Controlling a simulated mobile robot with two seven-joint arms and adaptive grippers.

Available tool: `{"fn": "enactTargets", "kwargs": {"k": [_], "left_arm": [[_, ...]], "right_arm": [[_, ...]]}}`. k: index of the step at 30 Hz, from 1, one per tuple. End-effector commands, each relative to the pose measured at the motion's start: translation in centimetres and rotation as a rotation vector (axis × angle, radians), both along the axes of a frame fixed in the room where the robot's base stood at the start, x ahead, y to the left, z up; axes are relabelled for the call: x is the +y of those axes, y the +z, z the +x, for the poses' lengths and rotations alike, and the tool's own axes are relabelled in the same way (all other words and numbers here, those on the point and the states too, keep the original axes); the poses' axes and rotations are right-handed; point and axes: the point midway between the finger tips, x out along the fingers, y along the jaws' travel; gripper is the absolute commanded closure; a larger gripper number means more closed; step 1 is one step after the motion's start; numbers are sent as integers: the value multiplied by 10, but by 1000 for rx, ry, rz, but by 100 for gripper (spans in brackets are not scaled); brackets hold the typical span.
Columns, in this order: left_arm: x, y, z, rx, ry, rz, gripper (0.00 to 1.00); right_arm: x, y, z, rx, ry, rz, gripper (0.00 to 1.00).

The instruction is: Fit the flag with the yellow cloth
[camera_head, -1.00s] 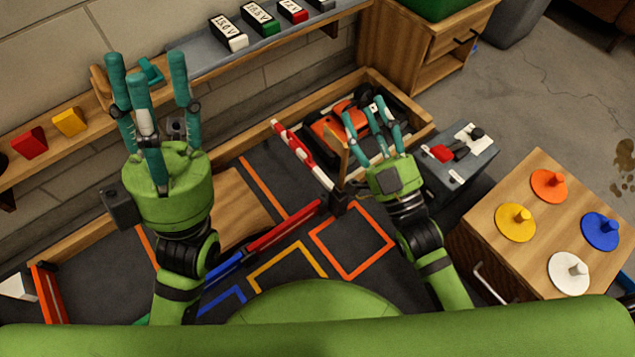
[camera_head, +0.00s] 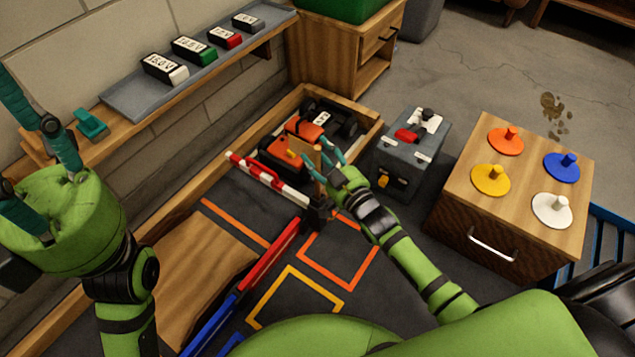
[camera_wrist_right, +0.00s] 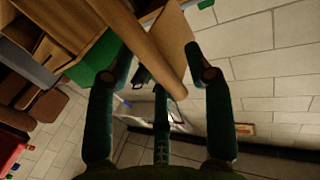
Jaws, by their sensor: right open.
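I cannot make out a flag with yellow cloth in either view. My right gripper (camera_head: 324,163) is open beside a tan wooden piece (camera_head: 304,155) above the barrier's dark post. In the right wrist view, the fingers of my right gripper (camera_wrist_right: 162,75) are spread around a brown wooden bar (camera_wrist_right: 150,45); I cannot tell whether they touch it. The orange and black racecar (camera_head: 283,152) sits in the wooden-edged pit behind that hand and is partly hidden. My left gripper (camera_head: 35,165) is open and empty at the left edge, partly cut off.
A red-white barrier (camera_head: 265,178) crosses the track beside the right hand. A grey toolbox (camera_head: 410,150) and a wooden cabinet (camera_head: 515,215) with coloured pegged discs stand to the right. A wall shelf (camera_head: 200,70) with several labelled batteries runs behind.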

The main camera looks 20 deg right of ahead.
Motion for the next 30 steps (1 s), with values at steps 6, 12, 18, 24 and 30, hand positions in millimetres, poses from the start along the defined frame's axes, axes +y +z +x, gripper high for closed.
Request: {"fn": "enactTargets", "kwargs": {"k": [6,12,18,24,30], "left_arm": [[0,2,0,-9,0,1,60],[0,2,0,-9,0,1,60],[0,2,0,-9,0,1,60],[0,2,0,-9,0,1,60],[0,8,-2,-10,-1,-2,60]], "right_arm": [[2,0,5,1,0,0,47],[2,0,4,1,0,0,95],[2,1,4,0,0,0,100],[2,1,4,0,0,-1,100],[1,11,4,0,0,-1,100]]}}
